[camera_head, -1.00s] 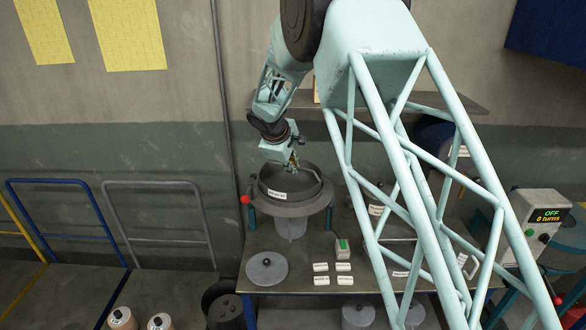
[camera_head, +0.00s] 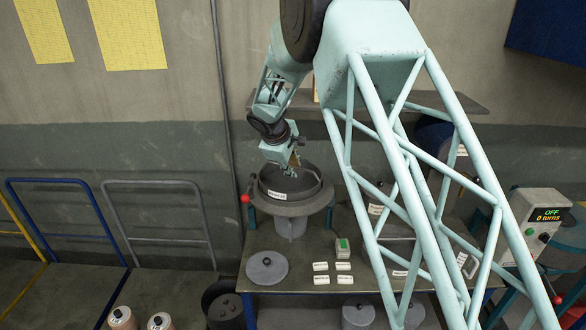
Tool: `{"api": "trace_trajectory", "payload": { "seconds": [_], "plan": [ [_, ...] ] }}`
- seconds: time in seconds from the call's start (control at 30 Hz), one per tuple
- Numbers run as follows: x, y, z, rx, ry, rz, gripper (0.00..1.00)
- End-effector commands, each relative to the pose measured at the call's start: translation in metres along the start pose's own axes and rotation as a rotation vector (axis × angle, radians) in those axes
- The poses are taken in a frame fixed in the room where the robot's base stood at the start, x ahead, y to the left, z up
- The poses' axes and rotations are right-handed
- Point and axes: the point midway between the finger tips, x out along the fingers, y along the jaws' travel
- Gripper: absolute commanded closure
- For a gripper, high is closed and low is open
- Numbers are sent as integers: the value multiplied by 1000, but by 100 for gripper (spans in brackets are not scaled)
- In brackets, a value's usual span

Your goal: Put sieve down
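The sieve (camera_head: 276,195) is a round, dark grey ring with a small white label on its front. It sits upright in or on the round grey stand (camera_head: 290,227) on the workbench; how it is seated cannot be told. My gripper (camera_head: 290,171) points down at the sieve's far inner side, with its fingertips low over the opening. The fingers are too small to tell whether they are open or shut, or whether they touch the rim.
A round grey lid (camera_head: 267,268) lies on the bench (camera_head: 305,298) front left. Several white labelled blocks (camera_head: 320,266) and a small green-topped device (camera_head: 342,247) lie to the right. A shelf (camera_head: 430,103) is behind. A control box (camera_head: 534,228) reads OFF, 0 turns.

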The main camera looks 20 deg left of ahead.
Motion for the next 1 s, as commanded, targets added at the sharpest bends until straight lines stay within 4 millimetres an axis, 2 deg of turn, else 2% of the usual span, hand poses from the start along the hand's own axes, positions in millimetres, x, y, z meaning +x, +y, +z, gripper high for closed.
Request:
{"api": "trace_trajectory", "payload": {
  "seconds": [0.17, 0.37, 1.0],
  "plan": [
    [-2, 1, 0, 0, 0, 0, 81],
    [-15, 2, -1, 0, 1, 1, 81],
    [-90, 1, 0, 0, 0, 0, 81]
  ]
}}
